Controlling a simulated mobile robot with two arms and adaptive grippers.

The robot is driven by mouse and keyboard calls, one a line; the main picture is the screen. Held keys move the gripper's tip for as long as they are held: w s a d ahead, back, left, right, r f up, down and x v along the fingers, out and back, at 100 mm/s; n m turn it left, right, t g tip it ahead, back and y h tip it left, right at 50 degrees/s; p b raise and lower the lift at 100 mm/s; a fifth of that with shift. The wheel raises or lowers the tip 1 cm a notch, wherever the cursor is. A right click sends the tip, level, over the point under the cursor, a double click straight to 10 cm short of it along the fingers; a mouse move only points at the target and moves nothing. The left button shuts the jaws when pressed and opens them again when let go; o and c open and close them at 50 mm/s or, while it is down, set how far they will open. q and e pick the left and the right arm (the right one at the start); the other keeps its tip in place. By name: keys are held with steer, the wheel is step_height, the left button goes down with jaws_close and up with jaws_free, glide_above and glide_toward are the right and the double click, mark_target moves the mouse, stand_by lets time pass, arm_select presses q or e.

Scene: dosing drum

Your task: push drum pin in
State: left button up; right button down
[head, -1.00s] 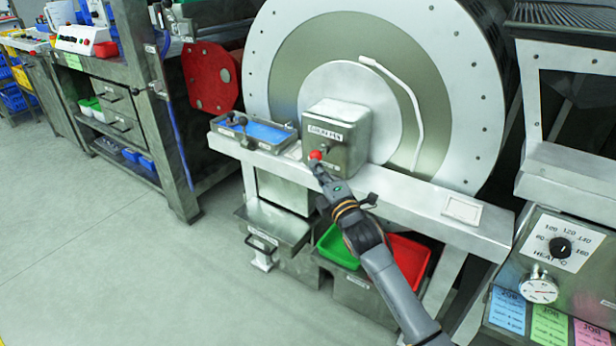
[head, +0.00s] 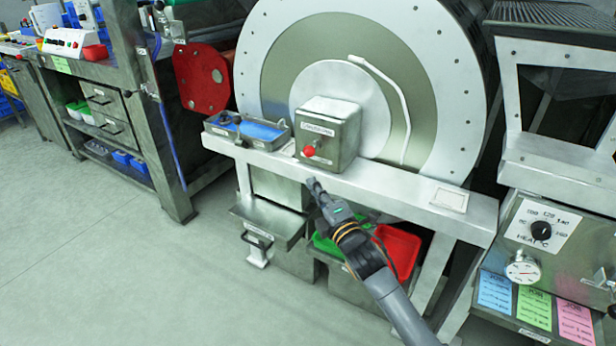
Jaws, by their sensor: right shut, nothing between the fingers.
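The drum pin has a red round knob (head: 309,151) on the front of a grey metal box (head: 331,128) with a label. The box stands on the ledge in front of the large round drum (head: 281,66). My right gripper (head: 314,184) is shut and empty, a little below and in front of the red knob, apart from it. How deep the pin sits in the box is hard to tell. My left gripper is out of view.
A pale ledge (head: 393,192) runs below the drum. A tray with a blue lining (head: 262,131) sits left of the box. Green and red bins (head: 398,246) stand below the ledge. A heater panel (head: 543,232) is at the right. The floor at left is clear.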

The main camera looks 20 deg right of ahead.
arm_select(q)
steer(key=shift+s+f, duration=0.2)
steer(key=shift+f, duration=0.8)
arm_select(e)
steer(key=shift+s+d+f, duration=0.1)
steer(key=shift+s, duration=1.25)
steer(key=shift+s+f, duration=0.1)
steer(key=shift+s, duration=1.25)
